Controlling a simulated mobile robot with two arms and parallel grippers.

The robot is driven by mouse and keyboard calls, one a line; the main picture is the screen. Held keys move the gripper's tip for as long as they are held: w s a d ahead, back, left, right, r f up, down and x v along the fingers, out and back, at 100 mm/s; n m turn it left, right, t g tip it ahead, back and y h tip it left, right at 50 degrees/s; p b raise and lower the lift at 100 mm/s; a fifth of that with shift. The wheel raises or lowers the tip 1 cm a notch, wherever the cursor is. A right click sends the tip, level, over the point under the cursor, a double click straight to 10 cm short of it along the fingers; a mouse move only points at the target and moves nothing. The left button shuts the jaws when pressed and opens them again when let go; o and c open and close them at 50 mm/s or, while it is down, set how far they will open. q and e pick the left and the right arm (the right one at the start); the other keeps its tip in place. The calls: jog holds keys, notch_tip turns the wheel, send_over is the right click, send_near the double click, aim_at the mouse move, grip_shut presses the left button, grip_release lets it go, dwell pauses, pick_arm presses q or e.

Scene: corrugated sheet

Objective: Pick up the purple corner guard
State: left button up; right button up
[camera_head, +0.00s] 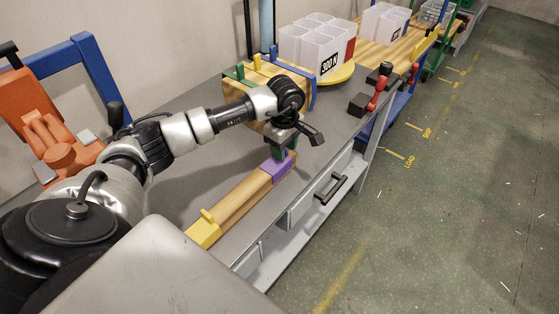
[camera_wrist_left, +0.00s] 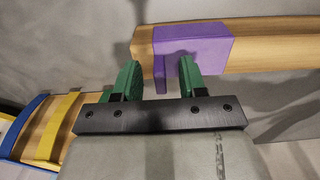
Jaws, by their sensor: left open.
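The purple corner guard (camera_head: 276,168) caps the far end of a long wooden beam (camera_head: 240,195) on the grey workbench. In the left wrist view the purple corner guard (camera_wrist_left: 205,45) sits over the beam's end, in front of my fingers. My left gripper (camera_head: 286,145) is above the guard in the head view, pointing down. In the wrist view the left gripper's green fingers (camera_wrist_left: 158,78) are apart with nothing held between them. The right finger overlaps the guard's lower edge; I cannot tell if it touches. My right gripper is not in view.
A yellow guard (camera_head: 203,230) sits on the beam's near end. Behind my gripper stand a wooden block with coloured pieces (camera_head: 262,75) and white containers (camera_head: 316,45). A red-handled clamp (camera_head: 378,95) lies right. The grey bench (camera_head: 185,205) is bare left of the beam.

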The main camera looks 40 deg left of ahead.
pick_arm(q)
grip_shut()
